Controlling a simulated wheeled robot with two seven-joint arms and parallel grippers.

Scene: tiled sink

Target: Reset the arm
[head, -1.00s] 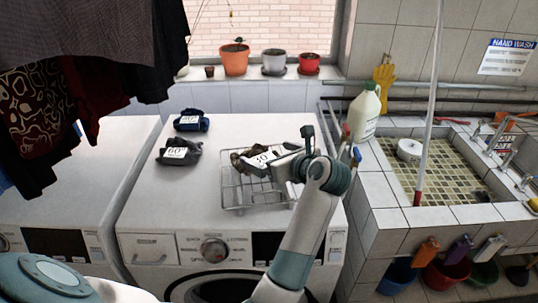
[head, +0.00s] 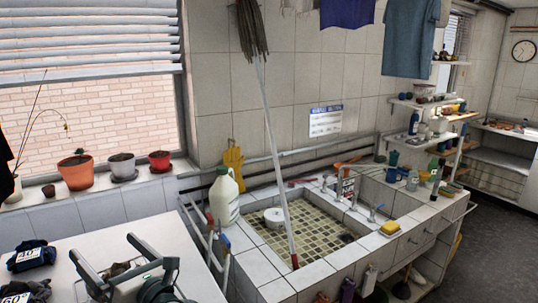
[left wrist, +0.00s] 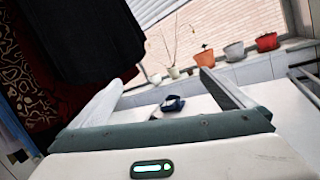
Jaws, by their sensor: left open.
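My left gripper (head: 104,248) is raised over the white washer top (head: 90,240) at the lower left of the head view. Its two fingers are spread apart with nothing between them. In the left wrist view the open fingers (left wrist: 160,80) point toward the window sill, and a dark blue labelled bundle (left wrist: 172,104) lies beyond on a white top. My right gripper is not in view.
Labelled dark bundles lie at the left: a blue one (head: 32,256) and a grey one (head: 26,290). Potted plants stand on the sill, including an orange pot (head: 77,174). A white jug (head: 224,198) and tiled sink (head: 300,222) are to the right. Dark clothes (left wrist: 85,40) hang close by.

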